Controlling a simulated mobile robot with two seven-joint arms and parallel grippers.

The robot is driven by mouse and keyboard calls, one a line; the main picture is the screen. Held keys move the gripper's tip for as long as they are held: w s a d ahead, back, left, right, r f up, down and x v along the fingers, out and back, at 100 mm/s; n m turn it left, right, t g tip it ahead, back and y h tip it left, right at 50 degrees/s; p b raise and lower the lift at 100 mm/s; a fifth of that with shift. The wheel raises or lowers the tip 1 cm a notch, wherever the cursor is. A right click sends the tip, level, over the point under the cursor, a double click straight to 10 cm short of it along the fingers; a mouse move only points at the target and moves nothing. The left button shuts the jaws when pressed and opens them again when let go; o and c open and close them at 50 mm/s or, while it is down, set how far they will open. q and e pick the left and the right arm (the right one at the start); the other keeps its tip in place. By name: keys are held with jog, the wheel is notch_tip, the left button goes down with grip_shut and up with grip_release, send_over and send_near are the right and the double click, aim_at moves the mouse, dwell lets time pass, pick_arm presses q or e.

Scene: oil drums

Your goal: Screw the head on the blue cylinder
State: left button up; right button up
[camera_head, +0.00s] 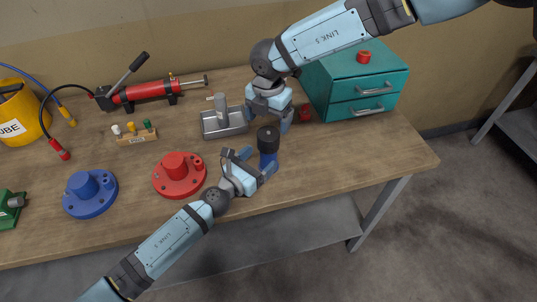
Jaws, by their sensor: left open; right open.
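The blue cylinder (268,158) stands upright on the wooden table, near its front edge. A black round head (268,137) sits on top of it; I cannot tell how tightly it is seated. My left gripper (259,162) is open just in front and to the left of the blue cylinder, with its fingers pointing at it. I cannot tell whether a finger touches it. My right gripper (268,121) is open just behind and above the black head, with its fingers pointing down and toward the front. Nothing shows between its fingers.
A grey metal tray (211,130) with a grey upright part stands left of my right gripper. A red flanged part (179,175) and a blue flanged part (90,194) lie farther left. A teal drawer box (355,80) stands behind right. The table's right end (380,160) is clear.

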aim_at(263, 156)
pick_arm(q)
jog(key=shift+x, duration=2.25)
